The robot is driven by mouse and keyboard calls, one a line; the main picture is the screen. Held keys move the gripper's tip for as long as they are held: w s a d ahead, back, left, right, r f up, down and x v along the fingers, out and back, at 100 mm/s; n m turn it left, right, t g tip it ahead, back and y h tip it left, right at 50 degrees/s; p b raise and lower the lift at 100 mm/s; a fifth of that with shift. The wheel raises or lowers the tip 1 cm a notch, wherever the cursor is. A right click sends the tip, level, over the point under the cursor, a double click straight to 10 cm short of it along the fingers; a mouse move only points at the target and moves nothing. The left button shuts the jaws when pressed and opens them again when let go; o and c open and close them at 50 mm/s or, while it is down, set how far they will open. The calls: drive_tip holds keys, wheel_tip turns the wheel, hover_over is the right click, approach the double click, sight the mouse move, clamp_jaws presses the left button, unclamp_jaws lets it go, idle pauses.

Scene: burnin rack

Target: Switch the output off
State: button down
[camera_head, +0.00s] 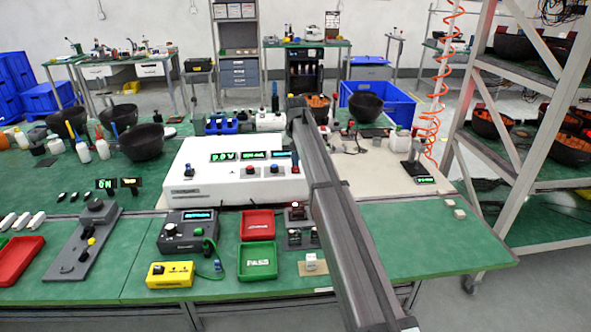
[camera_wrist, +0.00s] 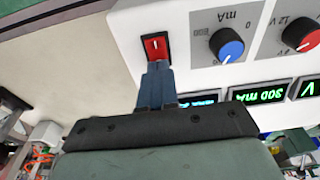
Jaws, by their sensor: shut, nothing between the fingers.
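A white power supply box (camera_head: 232,188) with lit green displays and knobs stands on the green bench in the head view. In the wrist view, its front panel (camera_wrist: 190,40) appears upside down. A red rocker switch (camera_wrist: 156,46) in a black frame sits beside a blue knob (camera_wrist: 226,45) there. My gripper (camera_wrist: 157,66) is shut and empty, with its blue-grey fingertips right at the edge of the red switch. I cannot tell whether they touch it. The fingers partly cover a blue-lit display.
A grey control unit (camera_head: 187,232), a red tray (camera_head: 257,224), a green PASS tray (camera_head: 257,262) and a yellow device (camera_head: 170,275) lie in front of the box. A black bowl (camera_head: 142,142) stands behind left. The bench's right front is mostly clear.

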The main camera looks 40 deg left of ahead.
drive_tip(key=shift+r, duration=3.15)
